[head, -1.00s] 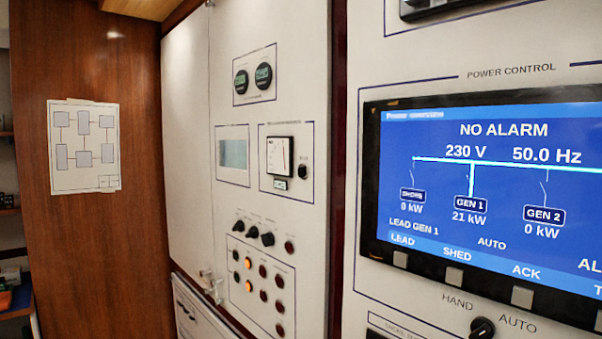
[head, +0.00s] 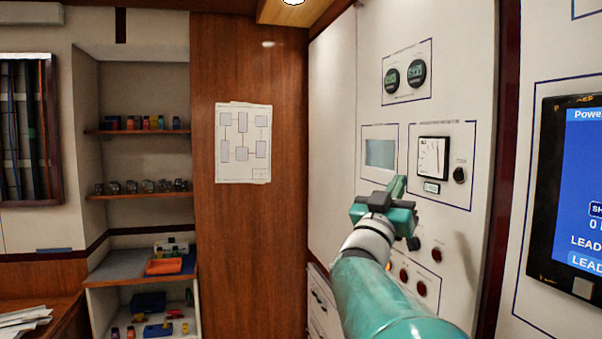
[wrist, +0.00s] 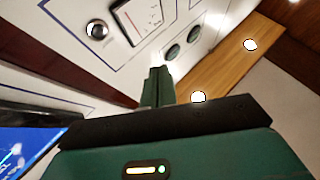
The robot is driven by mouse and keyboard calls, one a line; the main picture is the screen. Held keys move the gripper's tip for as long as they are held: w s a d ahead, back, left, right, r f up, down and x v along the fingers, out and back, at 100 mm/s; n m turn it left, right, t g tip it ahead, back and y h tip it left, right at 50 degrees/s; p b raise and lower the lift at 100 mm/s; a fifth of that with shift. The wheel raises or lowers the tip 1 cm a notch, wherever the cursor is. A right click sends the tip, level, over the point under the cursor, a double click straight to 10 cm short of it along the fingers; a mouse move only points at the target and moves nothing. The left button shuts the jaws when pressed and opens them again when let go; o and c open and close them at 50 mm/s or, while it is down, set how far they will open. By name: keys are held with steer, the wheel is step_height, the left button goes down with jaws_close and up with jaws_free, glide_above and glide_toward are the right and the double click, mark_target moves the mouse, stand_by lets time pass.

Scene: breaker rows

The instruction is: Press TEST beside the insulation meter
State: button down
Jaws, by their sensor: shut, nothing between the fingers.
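The insulation meter (head: 433,157) is a white-faced square gauge with a black frame on the white panel. The black round TEST button (head: 459,174) sits to its right, inside the same outlined box. In the wrist view, the meter (wrist: 138,17) shows at the top and the button (wrist: 97,30) shows to its left, with a metal ring. My green gripper (head: 397,187) is shut and empty. In the head view it appears to the left of the meter and slightly below it. In the wrist view its fingertips (wrist: 157,76) stay apart from the button.
Two round dials (head: 405,76) sit above the meter, and a small grey screen (head: 380,153) is to its left. Red lamps (head: 420,288) and knobs lie below, partly behind my arm. A blue display (head: 585,190) is at the right. Shelves (head: 140,195) stand at the far left.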

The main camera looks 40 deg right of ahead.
mark_target(458, 175)
steer(key=shift+s+d+r+m+g+h, duration=0.2)
steer(key=shift+s+m+g, duration=0.15)
steer(key=shift+s+g, duration=0.15)
steer(key=shift+s+d+r+m+g+h, duration=0.2)
steer(key=shift+s+m+g, duration=0.15)
steer(key=shift+s+g, duration=0.15)
steer(key=shift+d, duration=0.1)
steer(key=shift+s+d, duration=0.65)
steer(key=shift+d, duration=0.65)
steer(key=shift+s+d, duration=0.65)
steer(key=shift+d, duration=0.6)
steer(key=shift+s+d, duration=0.65)
steer(key=shift+d, duration=0.65)
steer(key=shift+s+d, duration=0.2)
steer(key=shift+d, duration=0.15)
steer(key=shift+s+d, duration=0.15)
steer(key=shift+d, duration=0.2)
steer(key=shift+w+a+f, duration=0.1)
steer(key=shift+w+a, duration=0.25)
steer(key=shift+a, duration=0.35)
